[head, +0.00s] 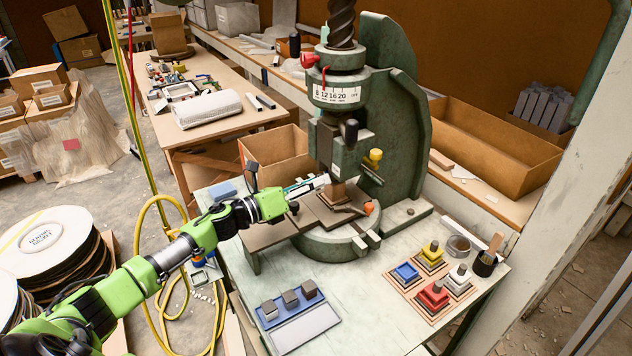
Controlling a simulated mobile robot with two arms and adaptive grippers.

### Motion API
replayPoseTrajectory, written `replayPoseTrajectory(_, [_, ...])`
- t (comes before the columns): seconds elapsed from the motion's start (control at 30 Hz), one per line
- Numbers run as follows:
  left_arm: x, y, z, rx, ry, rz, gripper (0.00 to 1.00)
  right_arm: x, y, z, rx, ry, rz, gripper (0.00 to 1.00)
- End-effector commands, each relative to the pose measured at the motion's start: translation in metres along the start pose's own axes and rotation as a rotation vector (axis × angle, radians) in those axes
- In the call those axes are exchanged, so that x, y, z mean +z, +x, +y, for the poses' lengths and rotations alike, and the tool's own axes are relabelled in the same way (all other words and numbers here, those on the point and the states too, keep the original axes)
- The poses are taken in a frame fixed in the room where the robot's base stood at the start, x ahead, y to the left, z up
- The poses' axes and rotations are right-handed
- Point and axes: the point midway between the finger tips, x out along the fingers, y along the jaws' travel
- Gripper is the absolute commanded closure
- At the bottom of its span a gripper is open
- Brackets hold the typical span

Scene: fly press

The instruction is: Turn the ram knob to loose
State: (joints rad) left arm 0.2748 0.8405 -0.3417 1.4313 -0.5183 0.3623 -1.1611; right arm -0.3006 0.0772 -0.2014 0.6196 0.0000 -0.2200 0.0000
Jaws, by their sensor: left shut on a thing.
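The green fly press (400,110) stands on the bench, with a white numbered dial band (337,95) round its screw. Its ram (328,143) carries a black knob (351,129) at the front. A yellow knob (375,155) is at the ram's right, a red one (308,60) by the upper collar, and an orange one (369,207) low by the bed. No markings on the knobs are readable. My left gripper (304,187) is left of the ram, low, shut on a thin pale piece with a teal edge, partly hidden by the fingers. My right gripper is out of view.
A blue tray (303,322) with grey blocks lies at the bench front. Coloured stepped pieces on a board (408,284) and a dark cup (484,264) are at the right. A cardboard box (275,150) stands behind my gripper. Yellow hose (152,225) hangs at the left.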

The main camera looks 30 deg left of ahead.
Motion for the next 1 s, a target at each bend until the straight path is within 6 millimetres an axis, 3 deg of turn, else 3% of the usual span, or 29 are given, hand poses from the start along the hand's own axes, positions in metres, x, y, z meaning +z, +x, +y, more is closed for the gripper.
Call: replayPoseTrajectory(1.0, [0.006,0.000,-0.002,0.028,-0.939,0.045,1.00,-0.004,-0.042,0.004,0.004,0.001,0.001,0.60])
